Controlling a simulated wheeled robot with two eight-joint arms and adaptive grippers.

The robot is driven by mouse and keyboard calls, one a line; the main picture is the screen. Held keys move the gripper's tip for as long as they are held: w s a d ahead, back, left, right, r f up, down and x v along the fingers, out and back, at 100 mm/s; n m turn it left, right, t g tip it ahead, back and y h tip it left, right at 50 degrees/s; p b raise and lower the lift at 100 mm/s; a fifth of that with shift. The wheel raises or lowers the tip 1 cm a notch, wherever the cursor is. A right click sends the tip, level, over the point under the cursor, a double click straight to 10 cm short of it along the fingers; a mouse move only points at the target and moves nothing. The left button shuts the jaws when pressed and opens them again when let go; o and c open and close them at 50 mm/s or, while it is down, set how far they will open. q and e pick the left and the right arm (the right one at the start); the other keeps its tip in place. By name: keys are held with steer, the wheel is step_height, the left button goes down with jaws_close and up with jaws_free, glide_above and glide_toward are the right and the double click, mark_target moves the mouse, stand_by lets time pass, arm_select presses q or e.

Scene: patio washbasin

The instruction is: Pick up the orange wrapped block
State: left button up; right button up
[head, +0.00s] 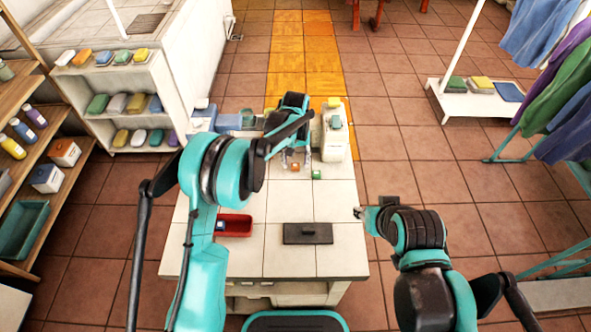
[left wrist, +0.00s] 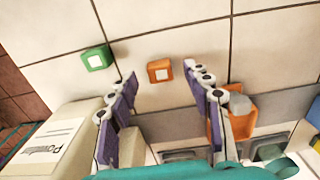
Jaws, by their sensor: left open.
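The orange wrapped block (head: 295,167) lies on the white tiled top towards the far end.
A white powder container (head: 335,138) stands close to the right of my left gripper. A red tray (head: 233,225) and a dark flat item (head: 307,234) lie nearer me. Shelves (head: 128,90) with colourful packs stand left. The tiled top between is mostly clear.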

arm_select(q)
steer(key=shift+f, duration=0.65)
steer(key=shift+r, duration=0.1)
steer(key=shift+c, duration=1.3)
steer(key=c, duration=0.7)
